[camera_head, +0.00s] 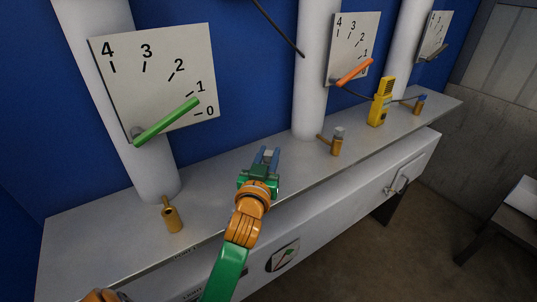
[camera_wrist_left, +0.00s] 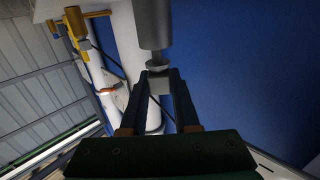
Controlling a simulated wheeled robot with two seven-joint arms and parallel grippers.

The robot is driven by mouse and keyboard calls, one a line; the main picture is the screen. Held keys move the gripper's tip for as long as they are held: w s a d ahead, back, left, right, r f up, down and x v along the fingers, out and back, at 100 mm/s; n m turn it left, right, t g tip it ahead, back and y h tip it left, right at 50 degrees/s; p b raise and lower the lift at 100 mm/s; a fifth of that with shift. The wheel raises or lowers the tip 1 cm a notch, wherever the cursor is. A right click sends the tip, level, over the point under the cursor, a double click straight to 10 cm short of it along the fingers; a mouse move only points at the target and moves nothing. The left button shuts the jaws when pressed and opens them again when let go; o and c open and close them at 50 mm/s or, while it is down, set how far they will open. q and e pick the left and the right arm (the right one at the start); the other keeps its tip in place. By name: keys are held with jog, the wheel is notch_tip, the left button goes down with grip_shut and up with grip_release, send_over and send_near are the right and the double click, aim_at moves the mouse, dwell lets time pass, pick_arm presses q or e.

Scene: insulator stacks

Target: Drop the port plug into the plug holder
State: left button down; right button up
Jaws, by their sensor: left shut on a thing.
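My left gripper (camera_head: 266,156) is over the grey shelf's front part, fingers pointing towards the blue wall. It is shut on a small light-grey piece, which looks like the port plug (camera_head: 268,153). In the left wrist view the plug's square block (camera_wrist_left: 159,85) sits between the fingertips, with a thick grey cylinder (camera_wrist_left: 153,25) beyond it. Brass fittings stand on the shelf: one with an open top (camera_head: 172,218) at left, one with a grey cap (camera_head: 337,147), and one with a blue cap (camera_head: 420,106). I cannot tell which thing is the plug holder.
White columns rise behind the shelf (camera_head: 225,183), with numbered panels. The left panel (camera_head: 180,60) has a green lever (camera_head: 166,122), the middle one an orange lever (camera_head: 354,72). A yellow device (camera_head: 380,102) stands at right. The shelf between the left and middle fittings is largely clear.

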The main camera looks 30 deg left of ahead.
pick_arm(q)
jog(key=shift+f+b, duration=0.5)
jog(key=shift+f, duration=0.2)
jog(key=c, duration=0.6)
grip_release()
jog(key=shift+s, duration=0.1)
jog(key=b+v, duration=0.1)
jog(key=v, duration=0.6)
jog(key=shift+s+b, duration=0.1)
jog(key=shift+b, duration=0.3)
